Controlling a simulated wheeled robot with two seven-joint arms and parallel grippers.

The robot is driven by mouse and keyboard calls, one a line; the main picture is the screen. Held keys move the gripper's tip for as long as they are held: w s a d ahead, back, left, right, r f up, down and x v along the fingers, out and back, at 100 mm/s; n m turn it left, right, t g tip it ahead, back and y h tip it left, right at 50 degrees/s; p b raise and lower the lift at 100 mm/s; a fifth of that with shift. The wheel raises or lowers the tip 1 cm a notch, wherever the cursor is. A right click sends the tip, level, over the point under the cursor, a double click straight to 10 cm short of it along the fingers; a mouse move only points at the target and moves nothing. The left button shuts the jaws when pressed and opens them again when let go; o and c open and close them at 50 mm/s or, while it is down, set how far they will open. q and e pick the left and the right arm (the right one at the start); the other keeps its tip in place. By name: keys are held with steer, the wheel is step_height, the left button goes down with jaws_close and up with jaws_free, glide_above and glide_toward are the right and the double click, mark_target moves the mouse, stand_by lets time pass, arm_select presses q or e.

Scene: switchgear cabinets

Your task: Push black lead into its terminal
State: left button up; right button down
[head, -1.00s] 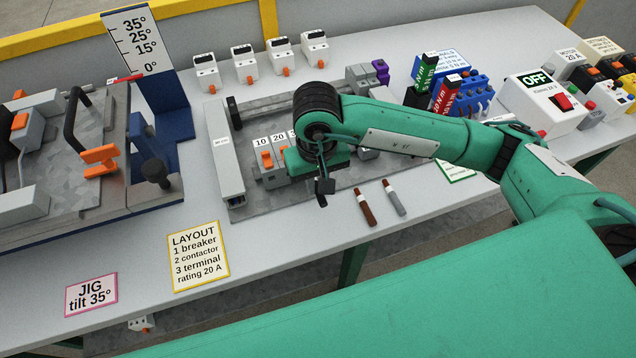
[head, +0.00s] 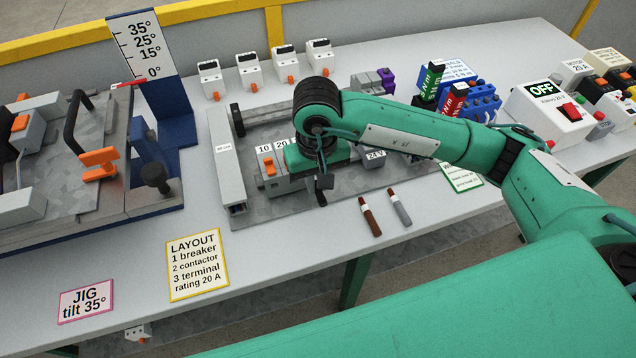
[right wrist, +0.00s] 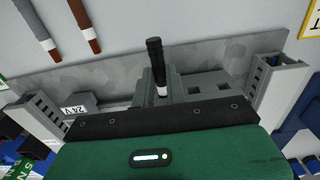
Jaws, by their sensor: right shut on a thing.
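The black lead (right wrist: 154,58) stands up from my right gripper in the right wrist view, with a white band near its lower end. My right gripper (head: 322,182) is shut on it, low over the middle of the mounting panel (head: 270,208). A grey stepped block (right wrist: 177,84) is right behind the lead and looks like the terminal. The lead's tip and any opening under it are hidden by the gripper body, so I cannot tell how far it is in. My left gripper is not in view.
A brown lead (head: 370,216) and a grey lead (head: 399,207) lie in front of the panel. Orange-switched breakers (head: 268,168) are left of my gripper, and a 24 V block (head: 375,155) is right of it. A slotted grey duct (head: 226,165) edges the panel.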

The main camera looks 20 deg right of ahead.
steer(key=c, duration=1.3)
jaws_free()
steer(key=shift+c, duration=0.2)
